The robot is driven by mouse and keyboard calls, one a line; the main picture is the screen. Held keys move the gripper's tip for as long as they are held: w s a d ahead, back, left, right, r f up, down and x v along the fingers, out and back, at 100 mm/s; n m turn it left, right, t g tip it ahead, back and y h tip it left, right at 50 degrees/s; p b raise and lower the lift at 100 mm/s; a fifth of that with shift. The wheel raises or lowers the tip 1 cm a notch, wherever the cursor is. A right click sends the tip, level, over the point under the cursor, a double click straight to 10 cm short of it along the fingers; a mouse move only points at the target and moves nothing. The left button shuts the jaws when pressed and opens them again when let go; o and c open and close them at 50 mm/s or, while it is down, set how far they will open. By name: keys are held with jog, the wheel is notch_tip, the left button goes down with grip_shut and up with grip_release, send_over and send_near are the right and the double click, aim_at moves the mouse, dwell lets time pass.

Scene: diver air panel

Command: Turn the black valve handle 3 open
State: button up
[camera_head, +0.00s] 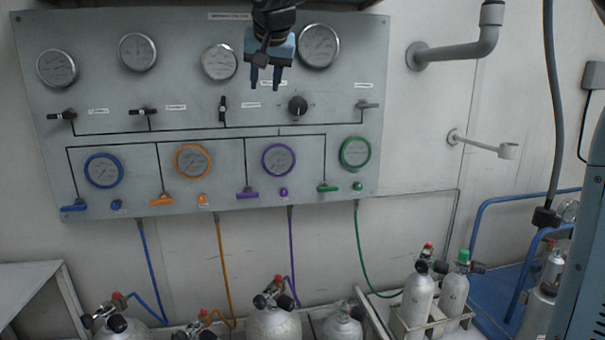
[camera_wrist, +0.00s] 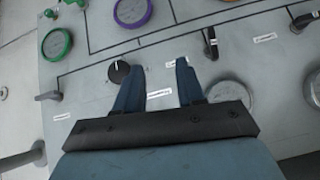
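Several valve handles sit in a row on the grey panel (camera_head: 340,200); their labels are too small to read. The third from the left is a black handle (camera_head: 222,108) standing upright, while the two black handles left of it, the first (camera_head: 62,115) and second (camera_head: 146,111), lie level. The upright handle also shows in the wrist view (camera_wrist: 211,43), just beyond and right of the right finger. My gripper (camera_head: 266,84) is open and empty in front of the panel, right of and slightly above that handle. Its spread fingers also show in the wrist view (camera_wrist: 157,66).
A round black knob (camera_head: 297,106) and a grey handle (camera_head: 367,104) are right of the third handle. Large gauges, one of them a grey gauge (camera_head: 219,62), line the panel's top. Coloured gauges and small handles are below. Air cylinders (camera_head: 418,297) stand on the floor.

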jog(key=s+d+f+h, duration=0.1)
jog(key=s+d+f, duration=0.25)
jog(key=d, duration=0.45)
jog(key=s+d+f+m+g, duration=0.1)
jog(key=s+d+f, duration=0.25)
jog(key=d, duration=0.45)
jog(key=s+d+f+h, duration=0.1)
jog(key=s+d+f, duration=0.25)
jog(key=d, duration=0.35)
jog(key=s+d+f, duration=0.5)
jog(key=s+f, duration=0.2)
jog(key=s, duration=0.1)
jog(key=s+d+f+g, duration=0.1)
jog(key=s+d+f, duration=0.4)
jog(key=s+f, duration=0.2)
jog(key=shift+s+d+m+g+h, duration=0.2)
jog(key=shift+s+m+g+h, duration=0.15)
jog(key=shift+s, duration=0.3)
jog(key=shift+o, duration=0.2)
